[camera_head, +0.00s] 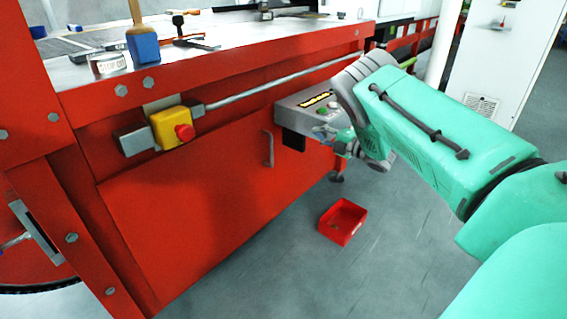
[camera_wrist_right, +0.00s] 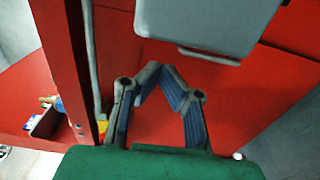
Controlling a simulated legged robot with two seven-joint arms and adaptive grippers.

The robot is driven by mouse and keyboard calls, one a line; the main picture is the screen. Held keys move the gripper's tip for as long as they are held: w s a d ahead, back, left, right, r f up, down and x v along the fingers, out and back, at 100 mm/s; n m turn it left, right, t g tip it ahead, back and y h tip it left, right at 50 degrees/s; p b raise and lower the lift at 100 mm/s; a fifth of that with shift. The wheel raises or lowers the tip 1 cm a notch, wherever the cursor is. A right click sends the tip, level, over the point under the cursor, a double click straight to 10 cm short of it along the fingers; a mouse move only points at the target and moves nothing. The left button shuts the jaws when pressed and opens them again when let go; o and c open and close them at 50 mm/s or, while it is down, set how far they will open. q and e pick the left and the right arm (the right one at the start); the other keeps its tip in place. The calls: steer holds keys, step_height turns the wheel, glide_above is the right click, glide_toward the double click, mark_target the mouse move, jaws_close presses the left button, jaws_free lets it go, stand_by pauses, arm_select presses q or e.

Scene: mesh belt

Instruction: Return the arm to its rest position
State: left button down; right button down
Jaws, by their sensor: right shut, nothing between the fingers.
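My right arm (camera_head: 430,130) comes in from the right in the head view, teal with a grey wrist. My right gripper (camera_head: 343,145) is at its end, beside the grey control box (camera_head: 308,112) and partly hidden by the wrist. In the right wrist view the right gripper (camera_wrist_right: 160,80) shows its fingers angled in towards each other, shut and empty, in front of red panels. The underside of a grey box (camera_wrist_right: 205,25) is just beyond the fingertips. My left gripper is not in view.
The red machine (camera_head: 220,190) fills the left and middle. A yellow emergency-stop box (camera_head: 170,128) and a handle (camera_head: 268,148) stick out from it. A red bin (camera_head: 342,221) lies on the grey floor. A white cabinet (camera_head: 500,60) stands at the back right.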

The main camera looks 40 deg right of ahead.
steer(key=v, duration=0.6)
steer(key=shift+s, duration=0.2)
steer(key=shift+d+f, duration=0.1)
